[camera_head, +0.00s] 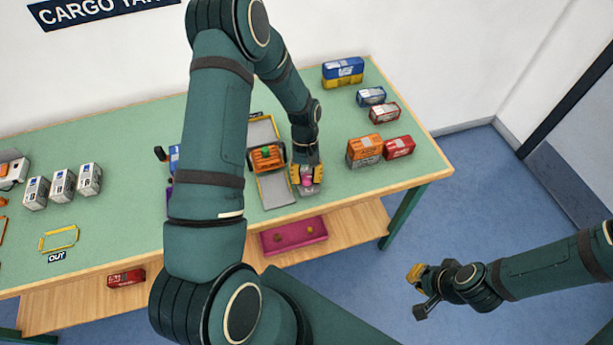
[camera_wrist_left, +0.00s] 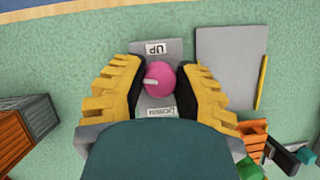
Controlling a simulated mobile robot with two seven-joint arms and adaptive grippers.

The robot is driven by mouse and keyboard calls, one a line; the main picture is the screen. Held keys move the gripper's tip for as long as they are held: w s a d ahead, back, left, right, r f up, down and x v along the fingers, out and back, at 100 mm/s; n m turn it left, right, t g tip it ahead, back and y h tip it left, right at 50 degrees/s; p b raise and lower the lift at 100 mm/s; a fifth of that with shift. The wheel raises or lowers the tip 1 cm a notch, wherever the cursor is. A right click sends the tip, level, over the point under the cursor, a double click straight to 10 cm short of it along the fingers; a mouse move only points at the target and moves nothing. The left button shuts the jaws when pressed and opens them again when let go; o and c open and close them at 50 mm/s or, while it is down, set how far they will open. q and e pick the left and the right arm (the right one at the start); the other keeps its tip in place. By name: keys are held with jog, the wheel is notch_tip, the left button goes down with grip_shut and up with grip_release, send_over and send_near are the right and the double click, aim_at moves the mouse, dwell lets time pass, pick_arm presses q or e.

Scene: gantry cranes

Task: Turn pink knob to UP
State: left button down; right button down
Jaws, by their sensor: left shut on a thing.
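The pink knob (camera_head: 308,182) sits on a small grey plate (camera_head: 309,191) near the table's front edge. In the left wrist view the knob (camera_wrist_left: 161,79) lies between the yellow, black-padded fingers of my left gripper (camera_wrist_left: 159,83), which is shut on it. A white mark on the knob points to the left of that view, toward neither label. The UP label (camera_wrist_left: 156,48) is upside down on the plate above the knob; a second label (camera_wrist_left: 158,112) below it is not readable. My right gripper (camera_head: 418,288) is over the floor, away from the table.
Beside the plate stand a grey track and an orange crane-like piece (camera_head: 266,158). Orange and red containers (camera_head: 364,148) stand to its right. White boxes (camera_head: 63,184) stand at the left. A pink tray (camera_head: 293,236) lies on the lower shelf.

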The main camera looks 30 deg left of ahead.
pick_arm(q)
jog(key=m+y, duration=0.1)
jog(key=m, duration=0.2)
jog(key=shift+f+m+g, duration=0.1)
jog(key=shift+m+g, duration=0.3)
jog(key=m+y, duration=0.1)
jog(key=m, duration=0.2)
jog(key=shift+m+y, duration=0.3)
jog(key=m+y, duration=0.1)
jog(key=m, duration=0.3)
jog(key=shift+s+y+b, duration=0.1)
jog(key=shift+y+b, duration=0.2)
jog(key=shift+y, duration=0.1)
jog(key=shift+m+t+y, duration=0.4)
jog(key=shift+m+y, duration=0.2)
jog(key=shift+m, duration=1.3)
jog(key=c, duration=0.7)
grip_release()
jog(key=shift+o, duration=0.2)
